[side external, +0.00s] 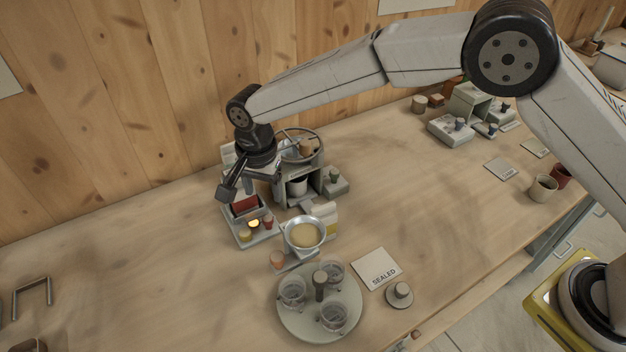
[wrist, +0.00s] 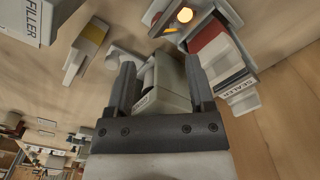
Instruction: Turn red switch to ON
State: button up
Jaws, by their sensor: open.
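The red switch (side external: 244,205) is a red rocker-like block in a grey housing on a small panel at the left end of the machine. I cannot tell whether any finger touches the switch.
A lit yellow lamp (side external: 254,223) sits on the panel in front of the switch. A pan of feed (side external: 305,234), a round tray with glass jars (side external: 348,316) and a SEALED card (side external: 376,268) stand to the right. The bench at left is mostly clear.

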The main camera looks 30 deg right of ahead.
aim_at(267, 218)
jog(key=shift+f, duration=0.1)
jog(key=shift+f, duration=3.8)
grip_shut()
